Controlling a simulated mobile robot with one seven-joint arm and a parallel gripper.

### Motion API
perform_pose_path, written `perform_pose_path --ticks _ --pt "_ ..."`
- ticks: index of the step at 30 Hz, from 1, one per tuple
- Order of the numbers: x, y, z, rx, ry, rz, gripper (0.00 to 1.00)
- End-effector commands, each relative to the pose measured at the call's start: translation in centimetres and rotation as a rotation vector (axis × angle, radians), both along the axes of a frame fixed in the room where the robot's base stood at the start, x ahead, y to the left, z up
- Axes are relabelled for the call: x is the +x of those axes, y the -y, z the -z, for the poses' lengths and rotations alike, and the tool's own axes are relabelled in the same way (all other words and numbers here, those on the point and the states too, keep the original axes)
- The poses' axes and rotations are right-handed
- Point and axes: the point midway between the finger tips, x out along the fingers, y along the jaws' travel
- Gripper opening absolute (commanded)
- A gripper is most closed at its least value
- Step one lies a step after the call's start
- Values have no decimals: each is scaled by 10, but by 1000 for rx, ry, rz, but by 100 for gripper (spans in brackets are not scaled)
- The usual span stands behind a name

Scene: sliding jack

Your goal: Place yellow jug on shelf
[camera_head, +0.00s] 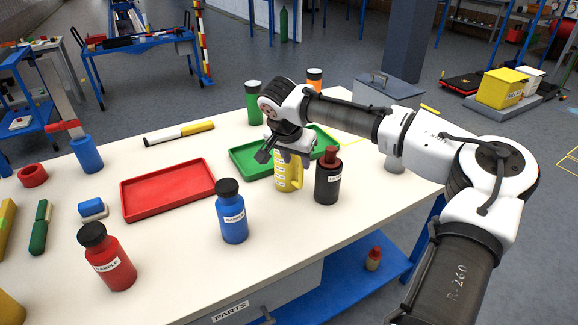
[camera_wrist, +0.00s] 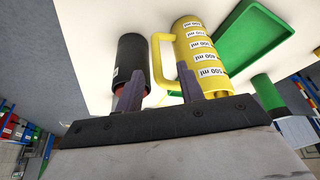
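The yellow jug (camera_head: 288,178) stands upright on the white table, with volume labels on its side; in the wrist view the jug (camera_wrist: 205,62) shows its handle toward the left. My gripper (camera_head: 284,150) is right at the jug's upper part and covers some of it. In the wrist view the fingers of my gripper (camera_wrist: 160,88) are apart, with the handle showing between them; contact cannot be told. A blue shelf (camera_head: 345,285) lies low under the table's right side.
A black bottle (camera_head: 327,181) stands close to the jug's right. A green tray (camera_head: 247,161) is behind it. A blue bottle (camera_head: 232,218) and a red tray (camera_head: 150,190) are to the left. A small red-capped bottle (camera_head: 373,260) stands on the blue shelf.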

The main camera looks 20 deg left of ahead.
Motion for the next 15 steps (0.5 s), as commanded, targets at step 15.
perform_pose_path --ticks 15 --pt "22 7 43 -1 0 0 38"
